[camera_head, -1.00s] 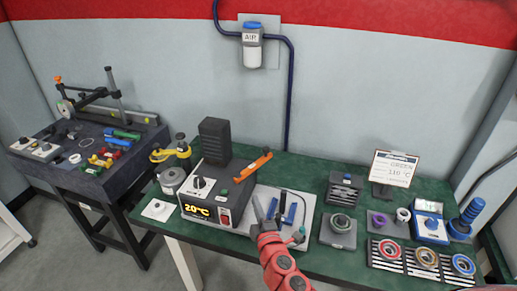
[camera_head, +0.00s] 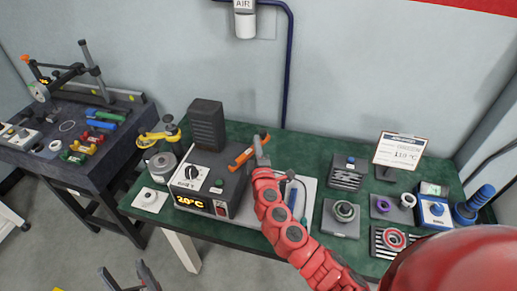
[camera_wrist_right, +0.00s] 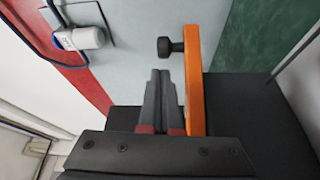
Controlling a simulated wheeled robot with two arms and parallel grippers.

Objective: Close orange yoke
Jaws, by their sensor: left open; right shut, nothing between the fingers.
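The orange yoke (camera_head: 241,159) is a bar at the right side of the heater unit (camera_head: 207,172), which has a lit 20°C display and a tall black block behind. In the right wrist view the yoke (camera_wrist_right: 194,85) has a black knob near its far end. My right gripper (camera_head: 258,141) is shut and empty, close by the yoke's upper end. In the wrist view its fingers (camera_wrist_right: 159,76) lie alongside the yoke; I cannot tell if they touch it. My left gripper (camera_head: 129,273) is open and empty at the bottom left, away from the bench.
A yellow-armed stand (camera_head: 160,135) is left of the heater. A blue-handled tool lies on a pale tray (camera_head: 306,190) behind my right arm. Fixtures, rings and a sign (camera_head: 400,151) fill the right side. A dark side table (camera_head: 85,170) stands left.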

